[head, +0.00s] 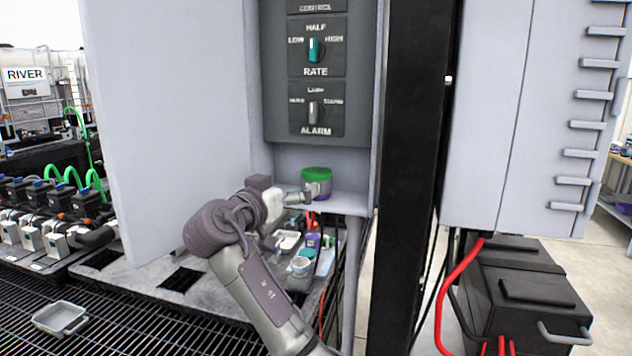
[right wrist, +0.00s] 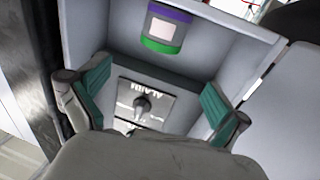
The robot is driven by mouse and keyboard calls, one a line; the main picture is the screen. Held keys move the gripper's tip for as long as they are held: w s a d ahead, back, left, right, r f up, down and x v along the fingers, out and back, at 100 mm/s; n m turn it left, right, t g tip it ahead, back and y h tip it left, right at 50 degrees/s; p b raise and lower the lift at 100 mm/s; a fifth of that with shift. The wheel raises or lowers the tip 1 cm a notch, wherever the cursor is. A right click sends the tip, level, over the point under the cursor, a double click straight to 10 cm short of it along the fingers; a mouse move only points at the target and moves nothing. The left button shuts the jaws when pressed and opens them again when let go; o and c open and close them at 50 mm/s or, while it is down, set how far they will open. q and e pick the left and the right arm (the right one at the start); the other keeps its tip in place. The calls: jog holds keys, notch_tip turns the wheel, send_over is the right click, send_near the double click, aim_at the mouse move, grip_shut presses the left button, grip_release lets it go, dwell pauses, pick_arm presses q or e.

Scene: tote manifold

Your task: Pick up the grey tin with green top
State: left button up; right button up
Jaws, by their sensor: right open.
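The grey tin with green top (head: 317,175) stands upright on a small grey shelf (head: 343,203) under the control panel. The gripper hides part of its lower body in the head view. In the right wrist view the tin (right wrist: 166,28) appears upside down, with a pale label and a purple band at the end opposite the green. My right gripper (head: 300,195) is at the shelf, just in front and left of the tin. In the right wrist view its fingers (right wrist: 156,92) are spread wide and empty, with the tin beyond them. My left gripper is not in view.
A panel with RATE and ALARM knobs (head: 316,108) is above the shelf. A large grey door (head: 170,110) stands open at left, and a black post (head: 408,170) rises at right. Below the shelf are several small containers (head: 300,262). A grey tray (head: 60,318) lies on the grating.

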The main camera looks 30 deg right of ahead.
aim_at(316, 170)
jog(key=p+x, duration=0.1)
jog(key=x, duration=0.5)
jog(key=shift+d+p, duration=0.3)
jog(key=shift+p, duration=0.1)
jog(key=shift+w+d+p, duration=0.2)
jog(key=shift+d+p, duration=0.05)
jog(key=shift+p, duration=0.05)
jog(key=p+x, duration=0.2)
jog(key=x, duration=0.1)
jog(key=shift+w+d, duration=0.15)
jog(key=shift+d, duration=0.15)
jog(key=shift+w+d+f+p, duration=0.25)
jog(key=shift+d+p, duration=0.05)
jog(key=shift+d, duration=0.15)
jog(key=shift+a, duration=0.15)
jog(key=shift+c, duration=1)
jog(key=c, duration=1.1)
